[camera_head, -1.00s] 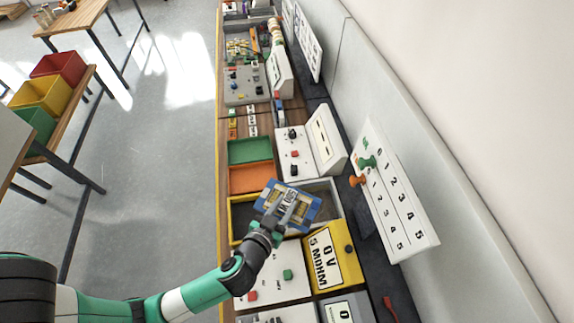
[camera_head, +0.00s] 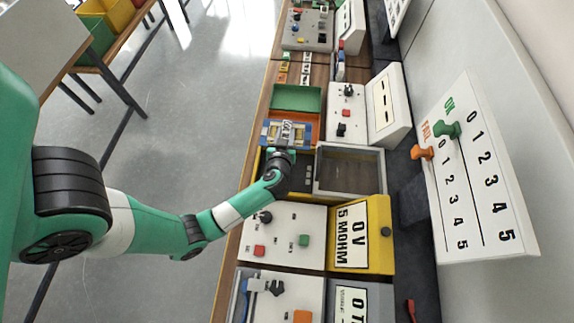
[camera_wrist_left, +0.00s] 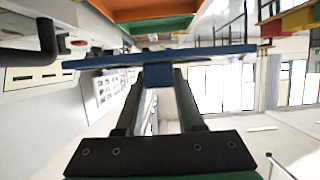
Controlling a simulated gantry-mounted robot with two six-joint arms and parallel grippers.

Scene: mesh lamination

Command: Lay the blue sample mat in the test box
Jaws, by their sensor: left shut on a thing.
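The blue sample mat (camera_head: 274,133) has a printed label on top and is in my left gripper (camera_head: 283,153). It hangs over the orange tray, near the green tray. In the left wrist view the mat (camera_wrist_left: 205,54) shows edge-on as a thin blue plate, and my left gripper (camera_wrist_left: 158,78) is shut on a small blue block under it. A grey-framed open box (camera_head: 378,170) with a dark inside, probably the test box, stands to the right of my gripper. A dark yellow-edged tray lies beside it, partly hidden by my arm. My right gripper is not in view.
The green tray (camera_head: 297,98) lies beyond the mat. A yellow meter box (camera_head: 375,225) and a white panel with knobs (camera_head: 285,222) are nearer. A sloped white case (camera_head: 388,102) and an upright scoreboard with pegs (camera_head: 475,170) stand on the right.

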